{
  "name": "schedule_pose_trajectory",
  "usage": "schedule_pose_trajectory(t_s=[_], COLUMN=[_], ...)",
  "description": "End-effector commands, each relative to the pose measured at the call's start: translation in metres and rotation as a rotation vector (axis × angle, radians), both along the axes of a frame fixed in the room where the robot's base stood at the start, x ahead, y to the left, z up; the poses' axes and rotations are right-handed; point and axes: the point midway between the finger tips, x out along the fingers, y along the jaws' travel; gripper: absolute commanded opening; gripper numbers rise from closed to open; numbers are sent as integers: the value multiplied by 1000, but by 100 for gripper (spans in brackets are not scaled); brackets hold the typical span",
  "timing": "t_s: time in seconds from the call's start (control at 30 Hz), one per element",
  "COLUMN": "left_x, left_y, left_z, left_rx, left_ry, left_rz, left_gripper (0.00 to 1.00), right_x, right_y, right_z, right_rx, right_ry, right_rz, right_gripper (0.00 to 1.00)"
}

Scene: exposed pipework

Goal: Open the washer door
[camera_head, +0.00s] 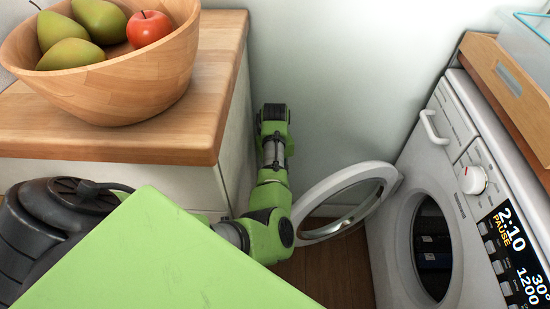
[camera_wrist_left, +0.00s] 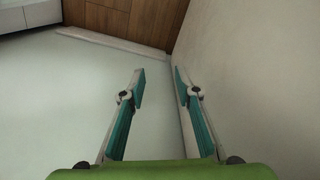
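The washer (camera_head: 455,175) stands at the right in the head view. Its round door (camera_head: 345,203) stands swung open to the left, showing its ring frame edge and the dark drum opening (camera_head: 432,250). My left arm reaches up between the counter and the door, its far end near the pale wall; its fingers cannot be made out there. In the left wrist view my left gripper (camera_wrist_left: 159,85) is open, its two teal-padded fingers apart with nothing between them. The door is not seen in that view. My right gripper is not in view.
A wooden counter (camera_head: 120,135) with a fruit bowl (camera_head: 110,85) stands at the left, close to my left arm. A wooden tray (camera_head: 510,85) sits on the washer. In the wrist view a wall (camera_wrist_left: 260,70) runs close along the right and wooden panels (camera_wrist_left: 130,20) stand ahead.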

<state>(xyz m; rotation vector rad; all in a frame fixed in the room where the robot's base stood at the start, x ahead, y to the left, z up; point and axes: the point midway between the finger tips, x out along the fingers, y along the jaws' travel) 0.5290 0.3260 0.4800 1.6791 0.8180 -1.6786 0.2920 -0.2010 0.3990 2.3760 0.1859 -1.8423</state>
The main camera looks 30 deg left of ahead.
Motion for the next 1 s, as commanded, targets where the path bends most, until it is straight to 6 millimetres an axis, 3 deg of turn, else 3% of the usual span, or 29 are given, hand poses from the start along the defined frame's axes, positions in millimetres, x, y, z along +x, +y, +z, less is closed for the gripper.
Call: schedule_pose_trajectory(t_s=[0.2, 0.4, 1.0], left_x=[1, 1, 0], left_y=[0, 0, 0], left_z=[48, 73, 79], left_rx=[1, -1, -1], left_ry=[-4, -1, 1], left_rz=[0, 1, 0], left_gripper=[30, 30, 30], right_x=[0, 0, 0], right_y=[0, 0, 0], right_z=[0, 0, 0], right_rx=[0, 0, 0], right_ry=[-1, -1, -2], right_rz=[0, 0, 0], right_gripper=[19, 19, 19])
